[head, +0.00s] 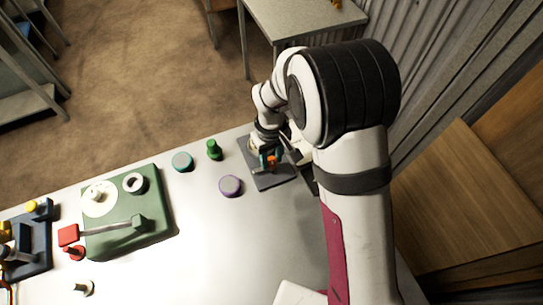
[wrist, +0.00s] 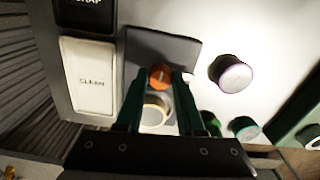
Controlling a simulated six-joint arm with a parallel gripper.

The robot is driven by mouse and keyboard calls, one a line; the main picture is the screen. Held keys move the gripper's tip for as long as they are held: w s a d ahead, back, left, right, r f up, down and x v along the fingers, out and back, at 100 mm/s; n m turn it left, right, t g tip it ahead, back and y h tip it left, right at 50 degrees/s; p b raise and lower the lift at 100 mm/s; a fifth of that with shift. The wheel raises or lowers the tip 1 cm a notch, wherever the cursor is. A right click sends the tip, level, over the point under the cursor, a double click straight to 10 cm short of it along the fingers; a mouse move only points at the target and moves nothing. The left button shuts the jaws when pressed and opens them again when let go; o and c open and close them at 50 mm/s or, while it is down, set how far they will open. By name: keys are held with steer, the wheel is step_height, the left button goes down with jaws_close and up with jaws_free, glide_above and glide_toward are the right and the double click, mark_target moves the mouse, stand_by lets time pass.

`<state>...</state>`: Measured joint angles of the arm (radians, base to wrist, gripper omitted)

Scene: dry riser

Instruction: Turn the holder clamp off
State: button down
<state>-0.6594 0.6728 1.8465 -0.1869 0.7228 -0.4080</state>
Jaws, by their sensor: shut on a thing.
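The holder is a dark grey plate (head: 274,184) at the right end of the white table; it also shows in the wrist view (wrist: 178,47). An orange knob (wrist: 160,74), which looks like the holder clamp's handle, sits over this plate. A brass-rimmed round part (wrist: 154,112) with a pale top lies just behind it, between the fingers. My gripper (wrist: 158,78) points down at the plate with its two dark green fingers on either side of the orange knob, shut on it. In the head view my gripper (head: 270,161) and arm partly cover the holder.
A purple-topped cap (head: 230,186), a teal cap (head: 182,162) and a green knob (head: 214,150) stand left of the holder. A green fixture (head: 160,225) with a red-ended lever is farther left. White "CLEAN" (wrist: 88,80) and black "SCRAP" (wrist: 85,14) surfaces lie beside the plate.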

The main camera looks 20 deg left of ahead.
mark_target(271, 161)
steer(key=shift+n, duration=0.5)
steer(key=c, duration=0.5)
jaws_free()
step_height(271, 161, up, 16)
steer(key=shift+f, duration=0.1)
